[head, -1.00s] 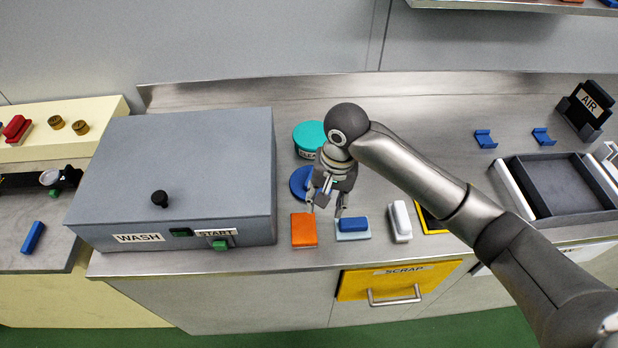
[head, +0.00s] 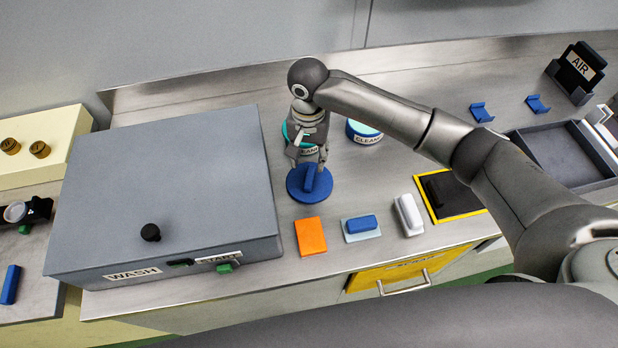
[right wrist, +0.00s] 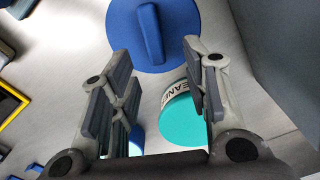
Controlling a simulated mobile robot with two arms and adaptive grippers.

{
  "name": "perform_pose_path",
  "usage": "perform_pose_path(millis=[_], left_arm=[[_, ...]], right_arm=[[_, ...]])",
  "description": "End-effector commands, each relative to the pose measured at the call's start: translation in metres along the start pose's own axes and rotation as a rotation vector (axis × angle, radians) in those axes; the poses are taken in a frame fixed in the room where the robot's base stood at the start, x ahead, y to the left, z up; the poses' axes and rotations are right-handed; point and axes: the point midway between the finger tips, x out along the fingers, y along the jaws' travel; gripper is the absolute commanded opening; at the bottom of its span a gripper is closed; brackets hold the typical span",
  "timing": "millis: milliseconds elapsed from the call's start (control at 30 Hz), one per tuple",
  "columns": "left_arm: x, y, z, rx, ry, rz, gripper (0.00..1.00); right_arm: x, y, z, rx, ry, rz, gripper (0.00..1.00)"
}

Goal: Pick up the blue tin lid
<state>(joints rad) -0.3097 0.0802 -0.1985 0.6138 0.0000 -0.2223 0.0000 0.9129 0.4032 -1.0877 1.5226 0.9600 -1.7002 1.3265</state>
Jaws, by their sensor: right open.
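The blue tin lid (head: 300,190) is a round disc with a raised bar handle across its top. It lies flat on the steel counter, just right of the wash box. My right gripper (head: 308,164) is open and empty above the lid's back part, with its fingers pointing down. In the right wrist view, the lid (right wrist: 128,40) shows beyond the fingertips, and its bar lies between the two fingers of the gripper (right wrist: 158,52). I cannot tell whether the fingers touch it. My left gripper is not in view.
The grey wash box (head: 165,190) is close on the left.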

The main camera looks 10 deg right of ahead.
Motion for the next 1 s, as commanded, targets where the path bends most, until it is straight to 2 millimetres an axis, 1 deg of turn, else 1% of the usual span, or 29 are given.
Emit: perform_pose_path(millis=[67, 167, 300, 433, 533, 733, 1000], left_arm=[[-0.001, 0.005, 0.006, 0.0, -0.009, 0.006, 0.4], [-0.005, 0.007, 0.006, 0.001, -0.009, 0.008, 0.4], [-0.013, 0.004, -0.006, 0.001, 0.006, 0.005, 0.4], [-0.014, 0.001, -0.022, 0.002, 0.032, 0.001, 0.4], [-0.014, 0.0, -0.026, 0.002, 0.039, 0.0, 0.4], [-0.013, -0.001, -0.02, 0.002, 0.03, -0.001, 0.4], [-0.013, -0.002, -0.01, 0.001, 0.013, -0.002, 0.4]], right_arm=[[0.005, 0.0, 0.0, 0.0, 0.0, 0.0, 0.43], [0.013, 0.003, 0.0, 0.001, -0.001, 0.002, 0.43], [0.034, 0.009, -0.001, 0.0, 0.0, 0.003, 0.43], [0.051, 0.008, -0.001, -0.001, 0.0, 0.001, 0.43], [0.056, 0.008, -0.001, -0.001, 0.001, 0.0, 0.43], [0.057, 0.007, -0.001, -0.002, 0.001, -0.001, 0.43], [0.056, 0.007, -0.001, -0.002, 0.001, -0.001, 0.08]])
